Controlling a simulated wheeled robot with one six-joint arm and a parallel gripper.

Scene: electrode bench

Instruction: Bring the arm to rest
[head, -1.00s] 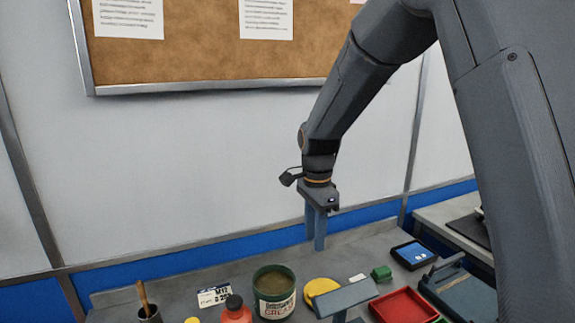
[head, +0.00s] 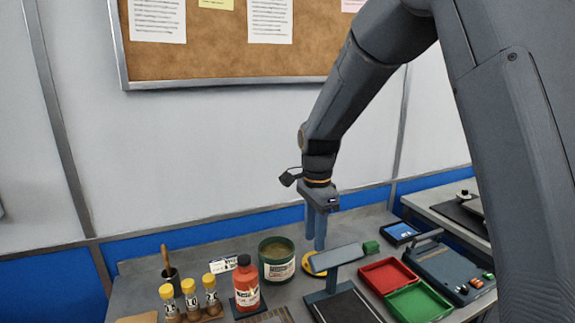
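My arm comes in from the upper right of the head view and bends down. My gripper (head: 315,248) points downward over the back of the bench (head: 135,290), with no object visible in it. Its two fingers overlap from this angle, so the gap between them cannot be judged. Behind and below the fingertips are a green can (head: 277,262) and a yellow round thing (head: 312,268). I cannot tell how far above the bench the fingertips are.
A red bottle (head: 246,290), several yellow-capped vials (head: 190,300) and a cup with a stick (head: 170,278) stand left. A grey stand (head: 338,258), a red tray (head: 388,275), a green tray (head: 418,302) and a blue-grey device (head: 450,272) are right. A corkboard (head: 225,60) hangs behind.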

